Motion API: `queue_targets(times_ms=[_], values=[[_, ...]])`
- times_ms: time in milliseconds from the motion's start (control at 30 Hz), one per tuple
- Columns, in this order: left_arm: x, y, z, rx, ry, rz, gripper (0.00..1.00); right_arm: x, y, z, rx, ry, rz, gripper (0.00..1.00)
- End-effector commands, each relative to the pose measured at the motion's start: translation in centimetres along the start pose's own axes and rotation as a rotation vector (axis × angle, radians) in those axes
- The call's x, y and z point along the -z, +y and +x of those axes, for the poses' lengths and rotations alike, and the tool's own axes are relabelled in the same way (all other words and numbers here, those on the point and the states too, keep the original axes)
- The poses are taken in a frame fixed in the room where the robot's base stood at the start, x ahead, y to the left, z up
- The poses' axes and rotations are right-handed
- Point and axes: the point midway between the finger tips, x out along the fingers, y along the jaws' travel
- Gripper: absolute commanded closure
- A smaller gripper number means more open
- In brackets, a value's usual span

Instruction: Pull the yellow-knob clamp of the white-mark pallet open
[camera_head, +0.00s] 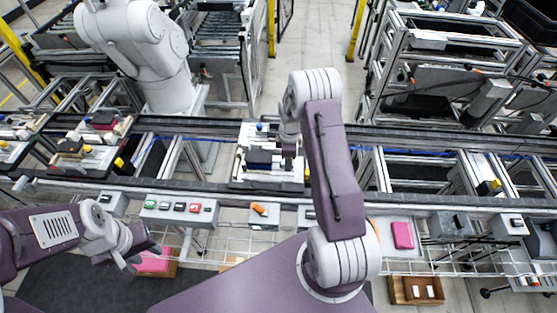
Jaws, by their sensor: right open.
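A pale pallet (240,178) with a dark block (259,157) on it sits on the conveyor in the middle of the head view. A blue knob (260,127) shows at its back edge. I cannot make out a white mark, and the yellow-knob clamp is not clear here; my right arm covers part of the pallet's right side. My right gripper (289,163) points down over the right half of this pallet, open; contact cannot be told. My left gripper (148,254) is low at the left, in front of the conveyor, away from the pallet; its jaws are too small to read.
More pallets stand on the conveyor at left, one with a yellow knob (119,162). A button panel (179,208) and an orange-topped switch box (259,210) line the front rail. A pink box (403,235) lies on the wire shelf at right. A white robot arm (150,45) stands behind.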

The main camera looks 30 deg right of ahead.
Motion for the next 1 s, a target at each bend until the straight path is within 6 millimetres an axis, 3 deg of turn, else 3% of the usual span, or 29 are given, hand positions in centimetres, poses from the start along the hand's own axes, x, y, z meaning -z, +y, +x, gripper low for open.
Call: queue_targets(times_ms=[800, 1000], values=[[0.6, 0.1, -5.9, 0.000, 0.000, 0.000, 0.64, 0.0, 0.0, -7.7, -0.001, 0.000, 0.000, 0.58], [0.6, 0.1, -6.1, 0.000, 0.000, 0.000, 0.64, 0.0, 0.0, -8.0, 0.000, 0.000, 0.000, 0.58]])
